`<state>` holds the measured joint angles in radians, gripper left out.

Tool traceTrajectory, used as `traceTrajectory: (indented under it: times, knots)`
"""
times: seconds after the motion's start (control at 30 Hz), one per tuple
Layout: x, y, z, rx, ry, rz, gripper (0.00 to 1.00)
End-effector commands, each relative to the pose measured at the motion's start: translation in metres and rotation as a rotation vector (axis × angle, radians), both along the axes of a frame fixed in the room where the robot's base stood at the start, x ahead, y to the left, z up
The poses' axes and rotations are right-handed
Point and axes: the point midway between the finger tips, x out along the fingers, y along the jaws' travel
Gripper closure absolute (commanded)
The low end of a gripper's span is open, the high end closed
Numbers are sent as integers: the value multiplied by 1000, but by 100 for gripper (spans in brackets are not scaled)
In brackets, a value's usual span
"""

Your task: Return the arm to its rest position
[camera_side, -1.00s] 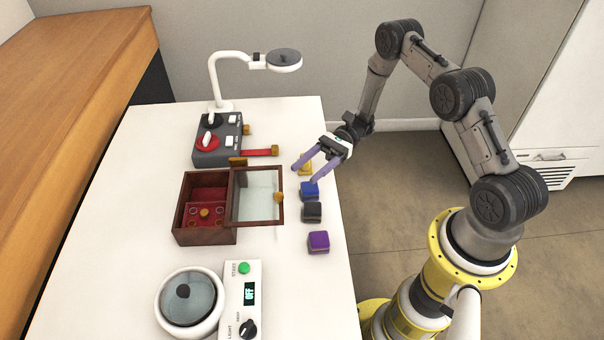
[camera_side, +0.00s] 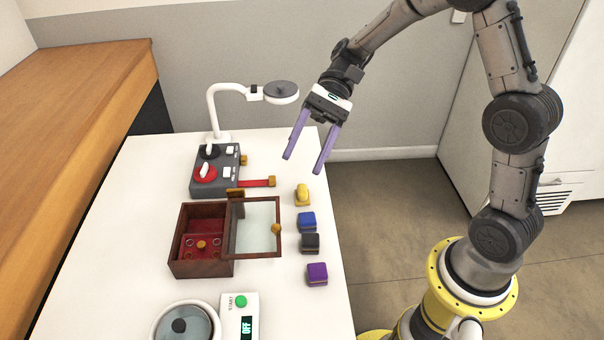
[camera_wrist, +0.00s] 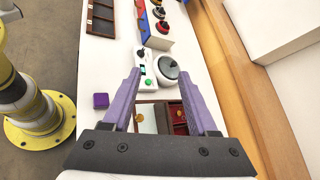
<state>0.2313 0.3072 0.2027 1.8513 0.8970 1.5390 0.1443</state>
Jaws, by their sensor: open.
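My gripper (camera_side: 306,166) is open and empty, with its two purple fingers pointing down. It is in the air above the right edge of the white table (camera_side: 110,240), apart from everything on it. In the wrist view my gripper (camera_wrist: 165,100) also shows with nothing between its fingers except the view of the table below. My arm is bent high over the floor at the right of the side view.
A wooden box (camera_side: 200,266) with an open glass lid (camera_side: 258,226) stands mid-table. Yellow (camera_side: 302,196), blue (camera_side: 307,222), black (camera_side: 310,243) and purple (camera_side: 317,273) blocks line the right edge. A lamp (camera_side: 216,110), switch box (camera_side: 214,172) and round device (camera_side: 185,326) stand around.

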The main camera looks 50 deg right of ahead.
Motion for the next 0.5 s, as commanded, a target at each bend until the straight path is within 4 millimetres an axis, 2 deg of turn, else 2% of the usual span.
traceTrajectory:
  times: [0.03, 0.2, 0.37, 0.5]
  knots:
    - [-15, 4, 14, -50, -63, 34, 41]
    - [-62, 7, 40, -219, -253, 131, 41]
    - [-105, 0, 53, -386, -448, 214, 41]
    - [-139, -15, 56, -542, -629, 276, 41]
